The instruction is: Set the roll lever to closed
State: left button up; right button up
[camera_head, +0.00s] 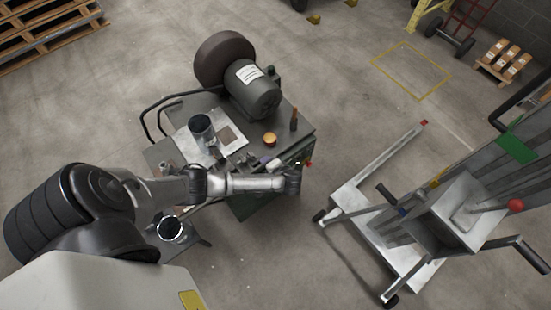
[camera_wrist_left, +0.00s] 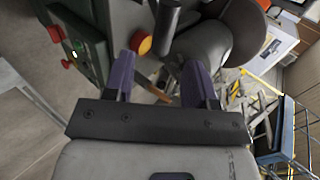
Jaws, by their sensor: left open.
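My left gripper (camera_head: 295,180) is at the front right of the grey-green machine bench in the head view, beside small red and lit buttons. In the left wrist view, the left gripper (camera_wrist_left: 158,82) shows two purple fingers spread apart with nothing held between them. A dark cylindrical bar (camera_wrist_left: 167,25), possibly the roll lever, is at the top of that view, ahead of the gap between the fingers. Contact with it cannot be seen. I cannot make out the lever or its setting in the head view, where my arm covers part of the bench. My right gripper is not in view.
A dark control box (camera_wrist_left: 83,48) with red knobs and a lit button is left of the fingers. A red-and-yellow round part (camera_wrist_left: 141,43) is close to the left finger. A metal lift cart (camera_head: 390,230) is right, across open floor.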

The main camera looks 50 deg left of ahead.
pick_arm(q)
jog(key=v, duration=0.6)
jog(key=shift+d+r, duration=0.2)
jog(key=shift+d, duration=0.05)
dwell(0.5)
